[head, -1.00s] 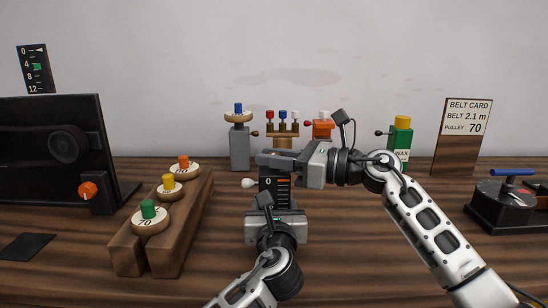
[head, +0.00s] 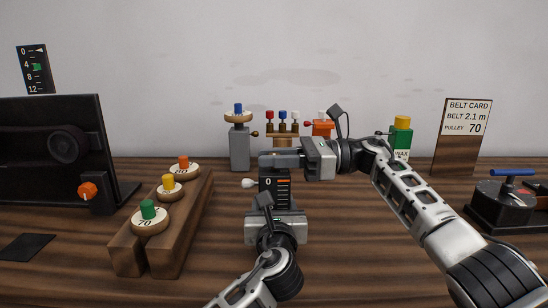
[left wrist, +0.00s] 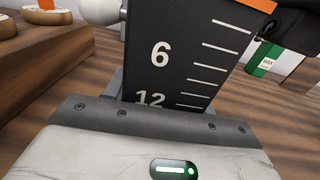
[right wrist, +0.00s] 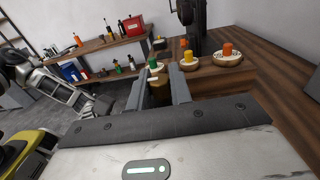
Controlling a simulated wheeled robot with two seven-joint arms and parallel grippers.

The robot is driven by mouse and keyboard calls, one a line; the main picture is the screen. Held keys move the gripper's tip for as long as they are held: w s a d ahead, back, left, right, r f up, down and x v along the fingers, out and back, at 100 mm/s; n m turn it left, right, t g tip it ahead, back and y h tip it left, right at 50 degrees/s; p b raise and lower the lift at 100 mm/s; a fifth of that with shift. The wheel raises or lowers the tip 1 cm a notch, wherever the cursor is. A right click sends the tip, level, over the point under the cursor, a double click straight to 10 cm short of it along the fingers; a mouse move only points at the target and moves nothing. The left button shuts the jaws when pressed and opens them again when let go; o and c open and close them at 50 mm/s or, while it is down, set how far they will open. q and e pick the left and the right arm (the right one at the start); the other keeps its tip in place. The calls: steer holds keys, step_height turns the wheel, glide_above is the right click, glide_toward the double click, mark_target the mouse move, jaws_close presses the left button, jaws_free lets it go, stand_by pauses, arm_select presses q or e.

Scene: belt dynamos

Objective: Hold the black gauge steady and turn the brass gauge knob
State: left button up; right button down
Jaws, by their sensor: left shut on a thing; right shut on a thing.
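The black gauge (head: 283,190) stands upright in the middle of the table in the head view, with white marks, a "0" near its top and an orange band. It fills the top of the left wrist view (left wrist: 185,55), where "6" and "12" show. A white ball (head: 249,183) sticks out from its left side. My left gripper (head: 275,206) is shut on the gauge's lower body. My right gripper (head: 280,158) is shut at the gauge's top. The brass knob is mostly hidden between its fingers; a dim brownish part shows in the right wrist view (right wrist: 159,93).
A wooden rack (head: 126,248) with several coloured-knob pulleys stands to the left. A grey post (head: 240,148), an orange item (head: 322,128) and a green wax bottle (head: 400,138) stand behind. A belt card (head: 465,120) and a blue-handled device (head: 508,198) are at right.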

arm_select(q)
steer(key=shift+f, duration=0.15)
arm_select(e)
steer(key=c, duration=1.3)
jaws_free()
steer(key=shift+s+f, duration=0.1)
steer(key=d, duration=1.2)
steer(key=shift+w, duration=0.35)
arm_select(q)
steer(key=o, duration=1.5)
steer(key=shift+c, duration=0.2)
